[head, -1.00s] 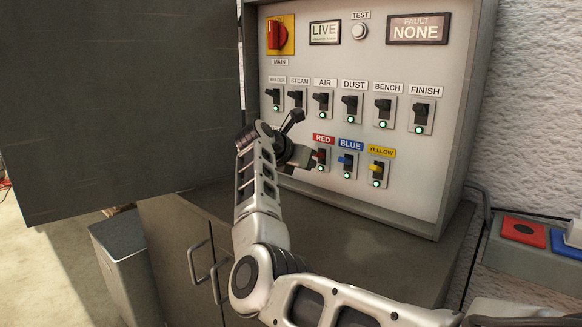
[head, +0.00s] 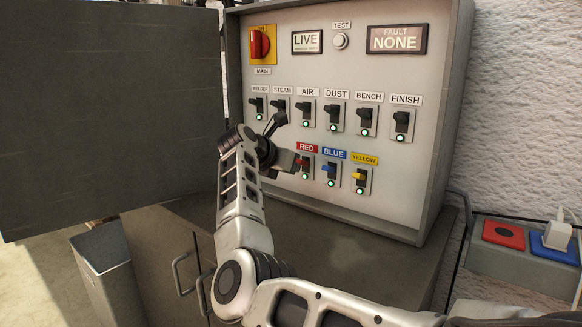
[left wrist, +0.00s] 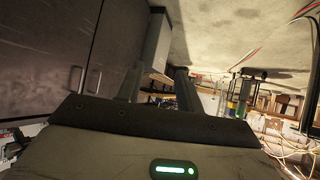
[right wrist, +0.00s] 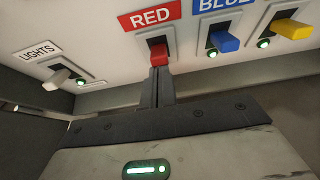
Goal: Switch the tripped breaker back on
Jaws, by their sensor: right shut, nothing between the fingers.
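The breaker panel (head: 400,195) shows a LIVE sign (head: 307,42) and a fault sign (head: 396,39) reading NONE. The RED breaker (head: 304,168) has a red lever and a lit green lamp; its lever (right wrist: 159,54) shows in the right wrist view. My right gripper (head: 291,162) is shut and empty, its fingertips at or just below the red lever. I cannot tell whether they touch. The BLUE breaker (head: 329,170) and YELLOW breaker (head: 360,178) also show green lamps. In the left wrist view my left gripper (left wrist: 160,82) has its fingers apart, with nothing between them.
Several black-levered breakers (head: 335,117) with green lamps sit above. A LIGHTS breaker (right wrist: 59,79) shows in the right wrist view. The dark open door (head: 110,110) stands at the left. A socket box (head: 510,262) with a white plug (head: 557,235) is at the right.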

